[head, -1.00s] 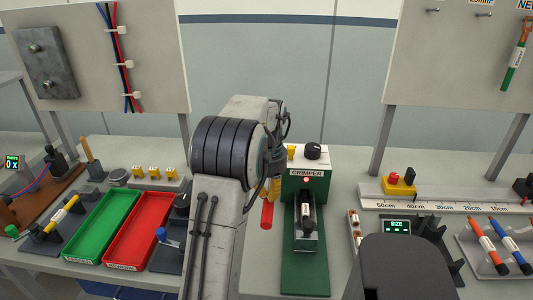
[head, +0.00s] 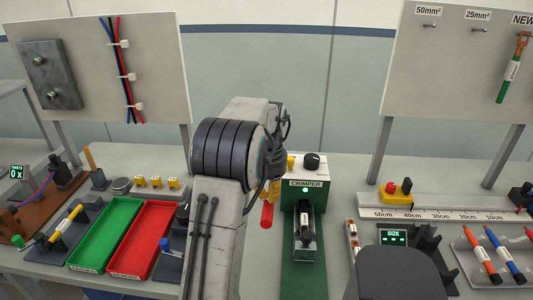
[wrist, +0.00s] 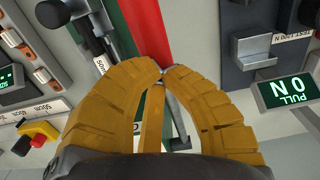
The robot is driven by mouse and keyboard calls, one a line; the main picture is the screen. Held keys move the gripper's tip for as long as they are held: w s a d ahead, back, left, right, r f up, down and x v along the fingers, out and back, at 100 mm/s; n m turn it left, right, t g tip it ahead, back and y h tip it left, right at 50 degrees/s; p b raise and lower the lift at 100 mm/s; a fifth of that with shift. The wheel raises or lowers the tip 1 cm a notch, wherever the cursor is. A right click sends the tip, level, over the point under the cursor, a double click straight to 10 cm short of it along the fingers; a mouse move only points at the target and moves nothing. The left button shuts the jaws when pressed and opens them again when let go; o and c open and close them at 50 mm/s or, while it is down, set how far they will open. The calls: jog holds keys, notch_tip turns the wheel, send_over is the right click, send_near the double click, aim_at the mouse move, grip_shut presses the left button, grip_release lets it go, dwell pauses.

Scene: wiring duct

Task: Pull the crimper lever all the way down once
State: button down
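The crimper (head: 293,168) is a green and white box with a black knob on top, a CRIMPER label and a lit green lamp. Its lever has a red handle (head: 267,215), low at the left of the box. It is a wide red bar (wrist: 146,28) in the wrist view. My gripper (head: 268,198) is just above the handle, partly hidden by my arm. In the wrist view its yellow fingertips (wrist: 164,73) come together at the red bar's near end. I cannot tell whether they pinch the bar or only press on it.
A red tray (head: 128,250) and a green tray (head: 98,243) lie left of my arm. A SIZE display (head: 392,236) and a ruler rail (head: 450,207) are to the right. A terminal (head: 307,232) lies in the black holder before the crimper.

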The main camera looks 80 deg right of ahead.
notch_tip(320, 180, up, 22)
jog(key=p, duration=1.3)
jog(key=shift+f+p, duration=0.2)
jog(key=shift+p, duration=0.1)
dwell(0.4)
jog(key=w+a+r+n+t+h+b, duration=0.1)
jog(key=w+a+n, duration=0.3)
jog(key=w+a, duration=0.7)
jog(key=w+a+r+n+h+b, duration=0.15)
jog(key=w+a+n, duration=0.25)
jog(key=w+a, duration=0.65)
jog(key=w+a+f+n+t+y+b, duration=0.1)
jog(key=w+a+n, duration=0.1)
jog(key=a, duration=0.5)
jog(key=w+a+f+n+t, duration=0.1)
jog(key=w+a+f+n, duration=0.1)
jog(key=a, duration=0.4)
jog(key=s+a+f+n+t, duration=0.1)
jog(key=s+a+f+n, duration=0.1)
jog(key=a, duration=0.3)
jog(key=s+a+f+n+y+b, duration=0.1)
jog(key=s+a+f+n, duration=0.2)
jog(key=a, duration=0.3)
jog(key=shift+t, duration=0.4)
